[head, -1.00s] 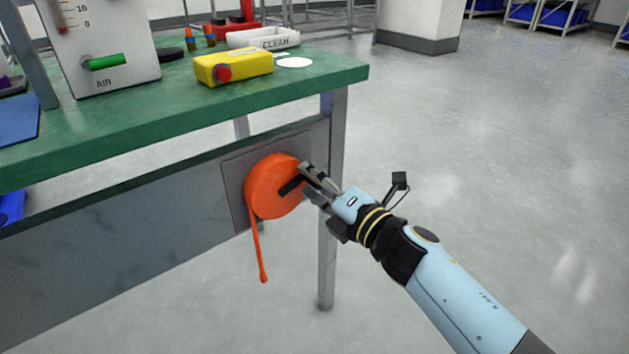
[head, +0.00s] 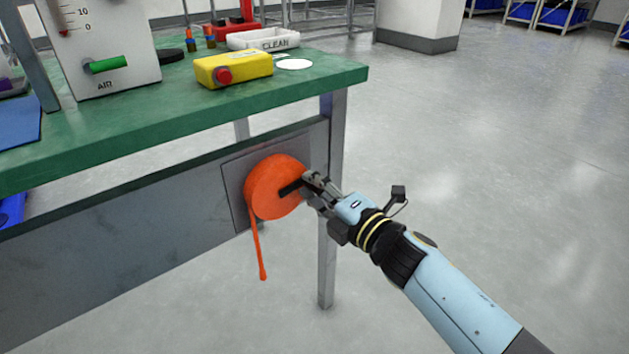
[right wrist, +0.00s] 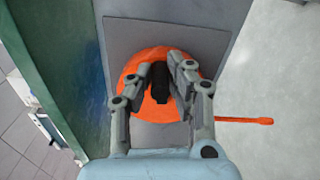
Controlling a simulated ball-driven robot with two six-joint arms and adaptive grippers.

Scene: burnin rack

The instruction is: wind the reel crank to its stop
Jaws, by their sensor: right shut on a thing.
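The orange reel (head: 268,192) is mounted on a grey plate (head: 234,185) on the bench's front panel, and an orange strap with a knobbed end (head: 262,272) hangs from its left side. The dark crank (head: 289,187) lies across the reel's face. My right gripper (head: 309,184) is shut on the crank's outer end at the reel's right side. In the right wrist view, the fingers (right wrist: 160,75) are on both sides of the black crank handle (right wrist: 160,84), in front of the reel (right wrist: 130,70). My left gripper is not in view.
The green bench top (head: 200,115) overhangs the reel. On it are a yellow box with a red button (head: 233,68), a white tray (head: 263,39) and an air gauge panel (head: 105,45). A bench leg (head: 327,240) stands just behind the gripper. The floor on the right is clear.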

